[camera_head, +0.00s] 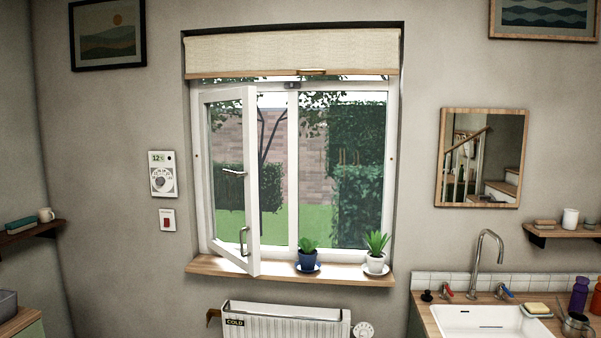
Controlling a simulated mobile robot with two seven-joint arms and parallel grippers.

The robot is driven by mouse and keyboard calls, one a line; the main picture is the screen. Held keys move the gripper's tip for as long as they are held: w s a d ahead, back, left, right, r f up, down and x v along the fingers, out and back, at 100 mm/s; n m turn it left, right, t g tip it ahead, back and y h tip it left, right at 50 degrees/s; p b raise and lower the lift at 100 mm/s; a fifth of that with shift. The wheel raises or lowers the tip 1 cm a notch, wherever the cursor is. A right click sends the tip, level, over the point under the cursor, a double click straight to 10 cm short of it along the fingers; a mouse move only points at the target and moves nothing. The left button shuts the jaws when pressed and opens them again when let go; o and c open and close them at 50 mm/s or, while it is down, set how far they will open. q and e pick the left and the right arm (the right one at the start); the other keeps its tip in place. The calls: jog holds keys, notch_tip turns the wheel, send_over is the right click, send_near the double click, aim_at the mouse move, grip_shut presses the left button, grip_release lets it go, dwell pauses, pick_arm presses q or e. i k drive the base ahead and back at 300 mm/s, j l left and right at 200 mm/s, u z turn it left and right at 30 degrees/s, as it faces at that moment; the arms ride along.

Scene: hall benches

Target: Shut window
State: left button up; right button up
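The window (293,170) is white-framed and set in the wall straight ahead. Its left sash (251,190) is hinged at the left and stands open, swung into the room over the sill. A curved metal piece (244,240) shows near the lower part of the sash. The right pane (343,170) is in its frame. Neither of my grippers shows in the head view.
On the wooden sill (340,277) stand a plant in a blue pot (308,259) and one in a white pot (375,262), right of the sash. A radiator (285,326) is below. A rolled blind (290,52) hangs above. A sink (490,321) is at right.

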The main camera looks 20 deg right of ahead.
aim_at(250, 262)
jog(key=z, duration=0.95)
jog(key=i+j+z, duration=0.15)
jog(key=z, duration=0.15)
jog(key=i+j+z, duration=0.1)
jog(key=j+z, duration=0.55)
jog(key=i+j+z, duration=0.1)
jog(key=j+z, duration=0.35)
jog(key=j, duration=0.65)
jog(key=j+z, duration=0.15)
jog(key=j, duration=0.9)
jog(key=k, duration=0.05)
